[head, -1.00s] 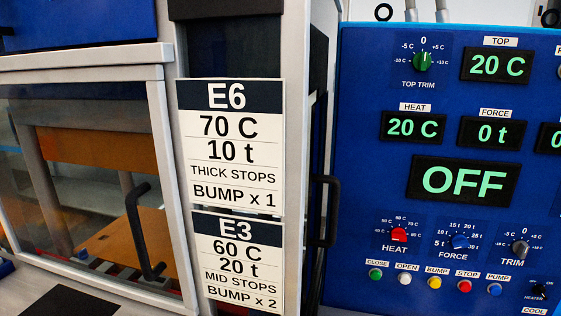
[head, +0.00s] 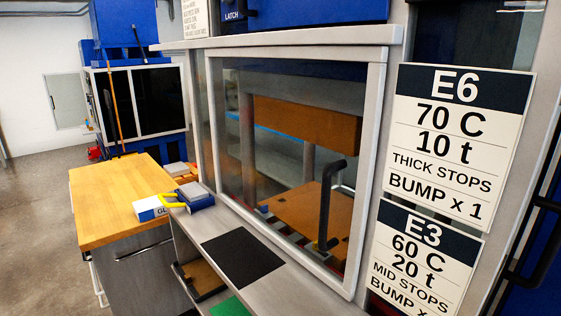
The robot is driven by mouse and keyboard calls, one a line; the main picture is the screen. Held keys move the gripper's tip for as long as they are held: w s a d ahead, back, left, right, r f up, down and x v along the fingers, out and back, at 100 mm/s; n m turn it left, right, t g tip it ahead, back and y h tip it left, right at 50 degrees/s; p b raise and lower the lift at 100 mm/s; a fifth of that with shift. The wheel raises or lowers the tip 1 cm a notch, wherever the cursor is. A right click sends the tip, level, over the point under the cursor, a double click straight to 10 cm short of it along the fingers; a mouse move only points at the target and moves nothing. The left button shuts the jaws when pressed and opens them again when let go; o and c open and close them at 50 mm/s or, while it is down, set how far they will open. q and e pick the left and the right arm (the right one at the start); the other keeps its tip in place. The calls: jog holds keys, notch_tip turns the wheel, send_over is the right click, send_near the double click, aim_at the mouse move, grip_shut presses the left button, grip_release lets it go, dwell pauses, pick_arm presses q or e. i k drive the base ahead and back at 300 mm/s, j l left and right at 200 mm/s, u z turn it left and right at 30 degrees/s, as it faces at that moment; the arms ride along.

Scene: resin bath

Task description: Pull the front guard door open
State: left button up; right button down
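The front guard door (head: 374,130) is a clear pane in a light grey frame, and it looks shut across the front of the press. Its black bar handle (head: 325,205) stands upright near the right side of the frame. Through the pane I see an orange-brown upper block (head: 308,128) and a lower orange-brown plate (head: 305,212). Neither of my grippers shows in the head view, so nothing is seen touching the handle.
A wood-topped bench (head: 115,195) stands at the left. Recipe cards E6 (head: 458,140) and E3 (head: 425,255) hang right of the door. Open floor lies far left.

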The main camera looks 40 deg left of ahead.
aim_at(377, 56)
jog(key=k+j+u, duration=0.2)
jog(key=j, duration=0.15)
jog(key=k+j+u, duration=0.25)
jog(key=j, duration=0.15)
jog(key=j+u, duration=0.2)
jog(key=j, duration=0.2)
